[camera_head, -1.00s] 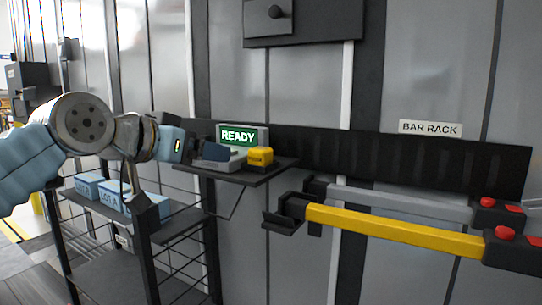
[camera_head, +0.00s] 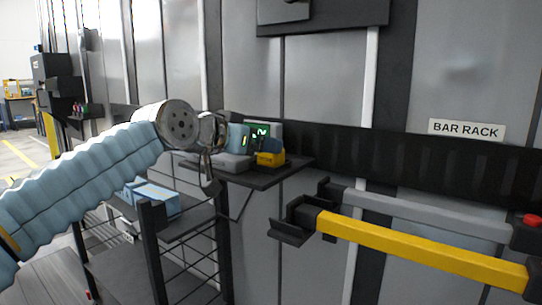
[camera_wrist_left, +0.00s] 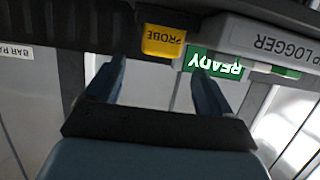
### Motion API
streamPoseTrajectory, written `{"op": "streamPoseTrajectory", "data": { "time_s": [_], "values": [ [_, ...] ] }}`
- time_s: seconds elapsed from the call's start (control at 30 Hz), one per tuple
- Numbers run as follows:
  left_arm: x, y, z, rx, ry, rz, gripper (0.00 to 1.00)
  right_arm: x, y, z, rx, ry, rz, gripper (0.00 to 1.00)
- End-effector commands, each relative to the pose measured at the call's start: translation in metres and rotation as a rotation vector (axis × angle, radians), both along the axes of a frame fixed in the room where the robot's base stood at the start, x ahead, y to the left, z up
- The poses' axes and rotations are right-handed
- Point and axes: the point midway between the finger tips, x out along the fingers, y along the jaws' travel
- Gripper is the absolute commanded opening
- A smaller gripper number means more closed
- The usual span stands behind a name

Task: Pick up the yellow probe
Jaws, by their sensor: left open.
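The yellow probe (camera_head: 270,158) sits on a small dark wall shelf (camera_head: 290,165), beside the grey logger with a green READY screen (camera_head: 262,131). In the left wrist view the probe (camera_wrist_left: 163,41) appears upside down, just beyond my fingertips and roughly between them. My left gripper (camera_wrist_left: 160,62) is open and empty. In the head view my left gripper (camera_head: 256,141) is over the logger, close to the probe's upper left, and covers part of the screen. I cannot tell whether a finger touches the probe. My right gripper is not in view.
A rack with blue lot boxes (camera_head: 158,198) stands below my left arm. A yellow bar (camera_head: 420,248) and a grey bar (camera_head: 430,215) lie on the bar rack to the right. The wall is close behind the shelf.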

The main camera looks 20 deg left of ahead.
Motion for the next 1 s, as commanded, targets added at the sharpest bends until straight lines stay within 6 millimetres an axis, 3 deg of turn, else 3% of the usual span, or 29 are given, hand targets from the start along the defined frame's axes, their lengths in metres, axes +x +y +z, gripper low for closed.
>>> {"op": "streamPoseTrajectory", "data": {
  "time_s": [0.23, 0.53, 0.9, 1.0],
  "values": [
    [0.032, -0.013, -0.015, 0.0, 0.002, -0.001, 0.83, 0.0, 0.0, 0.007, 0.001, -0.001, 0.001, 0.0],
    [0.037, -0.015, -0.018, 0.0, 0.001, 0.0, 0.81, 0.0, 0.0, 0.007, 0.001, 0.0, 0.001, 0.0],
    [0.037, -0.015, -0.017, 0.0, 0.001, 0.0, 0.25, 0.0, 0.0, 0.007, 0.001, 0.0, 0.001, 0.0],
    [0.037, -0.015, -0.017, 0.0, 0.0, 0.0, 0.22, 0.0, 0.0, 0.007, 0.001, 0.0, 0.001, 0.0]
  ]
}}
